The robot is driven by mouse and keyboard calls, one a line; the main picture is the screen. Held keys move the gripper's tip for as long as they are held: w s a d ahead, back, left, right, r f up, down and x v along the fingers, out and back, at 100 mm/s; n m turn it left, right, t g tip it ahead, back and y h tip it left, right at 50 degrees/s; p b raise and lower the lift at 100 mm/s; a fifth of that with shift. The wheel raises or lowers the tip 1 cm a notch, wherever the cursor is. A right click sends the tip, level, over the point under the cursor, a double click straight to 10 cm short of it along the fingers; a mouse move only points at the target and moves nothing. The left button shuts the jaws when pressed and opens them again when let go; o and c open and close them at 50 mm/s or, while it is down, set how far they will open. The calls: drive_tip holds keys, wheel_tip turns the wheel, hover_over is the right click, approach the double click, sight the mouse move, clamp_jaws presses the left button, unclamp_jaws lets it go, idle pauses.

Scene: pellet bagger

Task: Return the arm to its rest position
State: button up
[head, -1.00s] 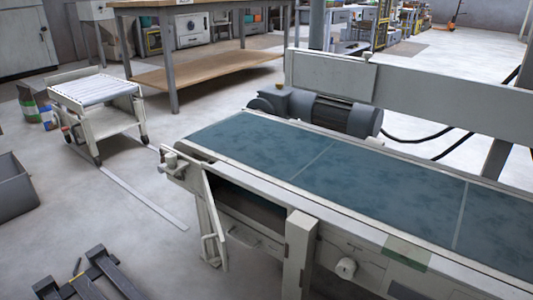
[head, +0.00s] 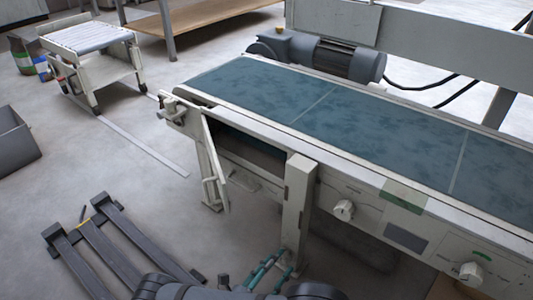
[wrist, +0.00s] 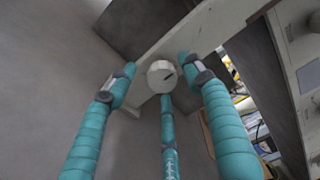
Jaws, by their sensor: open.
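My gripper (head: 272,266) is at the bottom middle of the head view, low in front of the conveyor (head: 300,95) and near its front leg (head: 298,210). In the wrist view its three teal fingers are spread apart with nothing held between them. A white round knob (wrist: 161,76) with a dark mark appears between the fingertips in the wrist view. It looks to be beyond them, and I cannot tell the exact gap. Part of my arm shows dark at the bottom edge of the head view.
The conveyor's front has a hanging lever (head: 214,160) and two knobs, one in the middle (head: 344,210) and one at right (head: 471,272). A dark metal frame (head: 120,240) lies on the floor at left. A roller cart (head: 92,60) stands behind. Floor between them is clear.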

drive_tip(key=shift+w+d+r+m+p, duration=0.15)
drive_tip(key=shift+w+m+p, duration=0.15)
drive_tip(key=shift+m, duration=0.3)
drive_tip(key=m+p, duration=0.1)
drive_tip(key=m, duration=0.1)
drive_tip(key=shift+s+m, duration=0.1)
drive_tip(key=shift+m, duration=0.3)
drive_tip(key=m+p, duration=0.1)
drive_tip(key=m, duration=0.1)
drive_tip(key=m+p, duration=0.1)
drive_tip(key=m, duration=0.2)
drive_tip(key=shift+d+r, duration=0.1)
drive_tip(key=shift+r, duration=0.1)
drive_tip(key=m+p, duration=0.2)
drive_tip(key=m, duration=0.2)
drive_tip(key=shift+m, duration=0.3)
drive_tip(key=m+p, duration=0.2)
drive_tip(key=m, duration=0.2)
drive_tip(key=shift+s+m, duration=0.15)
drive_tip(key=shift+m, duration=0.25)
drive_tip(key=shift+v, duration=1)
drive_tip(key=shift+f, duration=0.15)
